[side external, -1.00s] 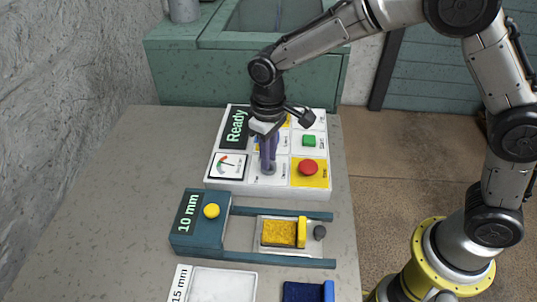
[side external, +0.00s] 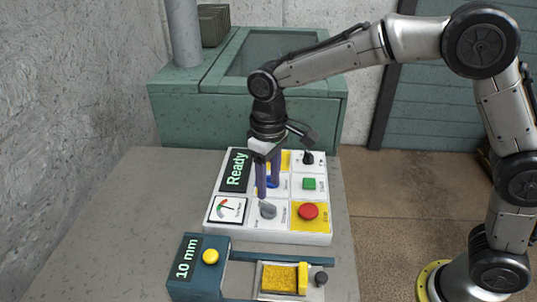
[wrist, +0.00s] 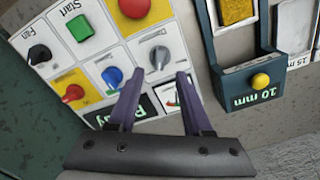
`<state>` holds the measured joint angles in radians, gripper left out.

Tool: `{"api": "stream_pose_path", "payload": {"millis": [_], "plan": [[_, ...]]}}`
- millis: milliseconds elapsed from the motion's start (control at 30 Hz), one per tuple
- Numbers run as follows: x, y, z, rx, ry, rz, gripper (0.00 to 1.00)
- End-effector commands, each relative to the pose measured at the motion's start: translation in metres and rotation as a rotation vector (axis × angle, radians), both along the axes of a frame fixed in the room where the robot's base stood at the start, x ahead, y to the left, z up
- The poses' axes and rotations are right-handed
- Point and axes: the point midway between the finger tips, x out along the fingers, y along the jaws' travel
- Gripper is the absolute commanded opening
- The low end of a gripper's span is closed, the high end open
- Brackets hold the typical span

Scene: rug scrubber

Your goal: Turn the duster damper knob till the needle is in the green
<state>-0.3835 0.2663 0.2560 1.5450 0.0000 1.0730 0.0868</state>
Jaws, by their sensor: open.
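The grey damper knob (side external: 267,210) sits on the white control panel, right of the needle gauge (side external: 229,209). In the wrist view the knob (wrist: 159,56) shows uncovered beyond my fingertips. The gauge has a coloured arc, but its needle is too small to read surely. In the wrist view the gauge (wrist: 172,99) is partly hidden by a finger. My gripper (side external: 268,193) is open and empty, its purple fingers pointing down just above and behind the knob, apparently apart from it. In the wrist view my gripper (wrist: 160,83) spans an empty gap.
The panel also carries a red button (side external: 308,211), a green button (side external: 309,184), a black knob (side external: 308,158), a blue knob (wrist: 112,77) and a "Ready" display (side external: 236,170). A teal "10 mm" fixture (side external: 196,268) stands in front. The table's left side (side external: 150,220) is clear.

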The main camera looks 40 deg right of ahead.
Motion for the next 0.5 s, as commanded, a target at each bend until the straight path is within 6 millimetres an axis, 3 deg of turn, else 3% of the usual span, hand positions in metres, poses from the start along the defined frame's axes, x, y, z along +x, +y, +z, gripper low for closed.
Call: {"api": "stream_pose_path", "payload": {"millis": [200, 500], "plan": [[0.001, 0.0, 0.047, 0.001, -0.004, 0.0, 0.5], [0.0, 0.0, 0.078, 0.0, -0.001, 0.0, 0.5]]}}
